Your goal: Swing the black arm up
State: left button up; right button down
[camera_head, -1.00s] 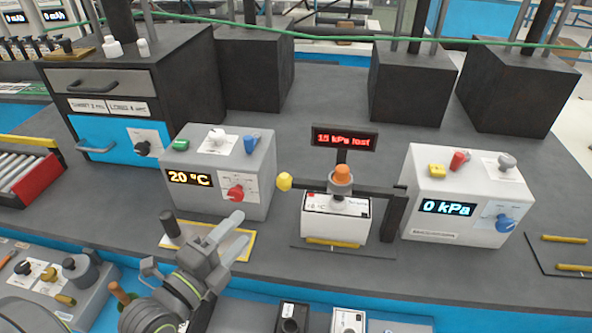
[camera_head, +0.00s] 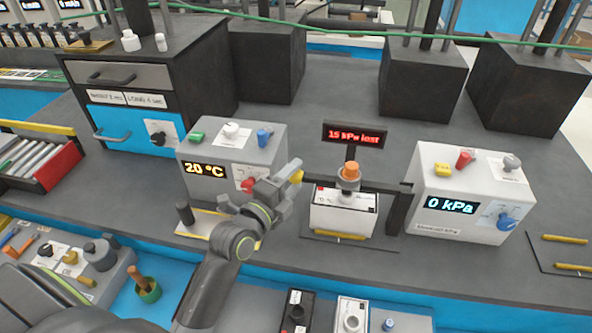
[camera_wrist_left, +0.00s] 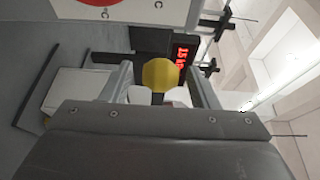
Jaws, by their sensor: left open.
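The black arm (camera_head: 385,186) lies level across the white box (camera_head: 340,220), hinged on a dark post at its right. A yellow knob (camera_head: 296,177) caps its left end. An orange-topped plunger (camera_head: 349,172) stands above the box, at the arm. My left gripper (camera_head: 288,185) is open at the knob. In the left wrist view the yellow knob (camera_wrist_left: 160,74) shows between the two spread fingers (camera_wrist_left: 163,85); contact cannot be told. The black arm is mostly hidden behind the knob there. My right gripper is not in view.
A red-lettered sign (camera_head: 355,135) stands just behind the black arm. A grey 20 °C box (camera_head: 225,185) is close behind my left gripper, and a white 0 kPa box (camera_head: 472,195) stands right of the post. Dark blocks (camera_head: 425,80) line the back.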

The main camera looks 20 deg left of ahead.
pick_arm(q)
jog(key=shift+w+d, duration=0.1)
jog(key=shift+w, duration=0.7)
grip_shut()
